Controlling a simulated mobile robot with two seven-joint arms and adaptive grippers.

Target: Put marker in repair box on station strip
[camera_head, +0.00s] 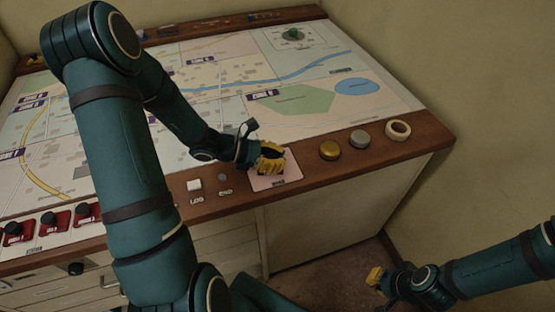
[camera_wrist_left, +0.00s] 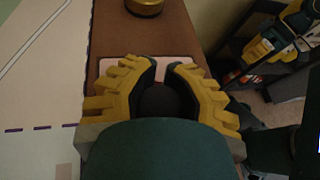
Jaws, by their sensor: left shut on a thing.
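My left gripper (camera_head: 270,158) is over the pale pink box (camera_head: 288,178) on the wooden station strip (camera_head: 330,168). In the left wrist view my left gripper (camera_wrist_left: 165,85) is shut on a dark, round-topped marker (camera_wrist_left: 160,100). The pink box (camera_wrist_left: 178,62) shows behind and between the fingers there. The marker's lower end is hidden, so I cannot tell whether it touches the box. My right gripper (camera_head: 376,279) is low at the right, away from the console; its fingers are too small to judge.
On the strip right of the box sit a gold disc (camera_head: 330,150), a silver disc (camera_head: 360,138) and a white ring (camera_head: 398,129). A white button (camera_head: 194,184) is to the left. Red plates with dark knobs (camera_head: 52,221) are at the far left. A map (camera_head: 225,75) covers the top.

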